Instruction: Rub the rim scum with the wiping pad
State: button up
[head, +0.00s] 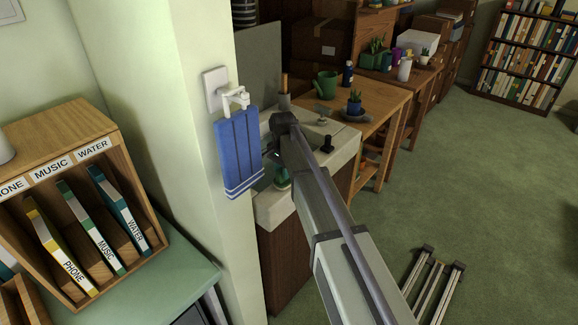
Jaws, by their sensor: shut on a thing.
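My arm reaches over a pale basin (276,208) set on a brown cabinet. My gripper (279,165) points down inside or just over the basin, largely hidden behind the blue towel and my own arm. It is shut on a small green and white thing (282,181), which looks like the wiping pad. I cannot tell whether the pad touches the basin. No rim scum can be made out; much of the rim is hidden by my arm.
A blue towel (239,155) hangs from a white wall hook (236,97), close left of my gripper. A wooden table (385,100) with a watering can (326,85) and potted plant (354,103) stands behind the basin. A wooden binder shelf (120,150) is at left. Green floor at right is mostly clear.

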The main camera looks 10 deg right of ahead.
notch_tip(320, 180, up, 6)
jog(key=p, duration=0.6)
notch_tip(320, 180, up, 3)
jog(key=p, duration=0.3)
jog(key=shift+r, duration=0.15)
dwell(0.4)
